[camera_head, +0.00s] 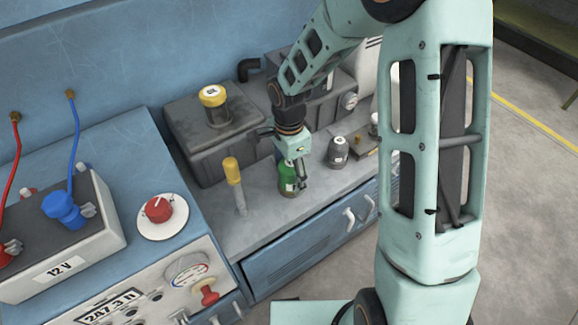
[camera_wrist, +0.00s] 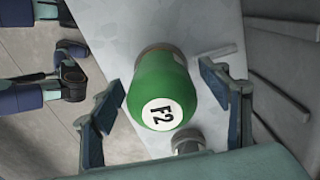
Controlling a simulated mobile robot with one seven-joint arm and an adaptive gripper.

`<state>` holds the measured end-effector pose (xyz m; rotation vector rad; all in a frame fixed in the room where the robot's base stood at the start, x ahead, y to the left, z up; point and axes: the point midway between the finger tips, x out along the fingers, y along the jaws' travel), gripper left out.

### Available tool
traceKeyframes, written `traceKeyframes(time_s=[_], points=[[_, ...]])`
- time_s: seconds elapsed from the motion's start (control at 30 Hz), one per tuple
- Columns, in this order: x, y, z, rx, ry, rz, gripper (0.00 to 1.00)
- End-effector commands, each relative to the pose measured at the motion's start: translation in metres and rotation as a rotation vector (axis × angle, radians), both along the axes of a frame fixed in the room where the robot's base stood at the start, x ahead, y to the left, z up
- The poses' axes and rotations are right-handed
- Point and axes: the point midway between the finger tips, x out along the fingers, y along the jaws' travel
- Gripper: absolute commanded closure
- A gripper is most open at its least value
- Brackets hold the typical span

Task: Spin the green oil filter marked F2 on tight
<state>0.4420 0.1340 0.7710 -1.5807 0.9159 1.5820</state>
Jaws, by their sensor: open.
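The green oil filter (camera_head: 287,180) stands upright on the grey bench top, directly under my gripper (camera_head: 293,178). My gripper (camera_wrist: 165,112) is open, with one finger on each side of the filter and gaps between the fingers and the green body. In the head view my gripper partly hides the filter.
A yellow-handled lever (camera_head: 233,172) stands left of the filter. A dark grey filter (camera_head: 338,152) stands to its right. Behind is a grey housing (camera_head: 190,135) with a yellow-capped filter (camera_head: 213,103). A blue cabinet with a battery box (camera_head: 62,235) and red knob (camera_head: 160,209) is at left.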

Motion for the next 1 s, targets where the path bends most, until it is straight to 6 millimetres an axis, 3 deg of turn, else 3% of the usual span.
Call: traceKeyframes(time_s=[0.27,0.73,0.87,1.0], points=[[0.0000,-0.0001,-0.0007,0.000,0.000,0.000,0.32],[0.0001,-0.0002,-0.0005,-0.001,0.000,0.000,0.84],[0.0005,-0.0001,-0.0021,-0.002,-0.001,-0.025,0.85],[0.0019,0.0004,-0.0054,-0.002,-0.003,-0.166,0.85]])
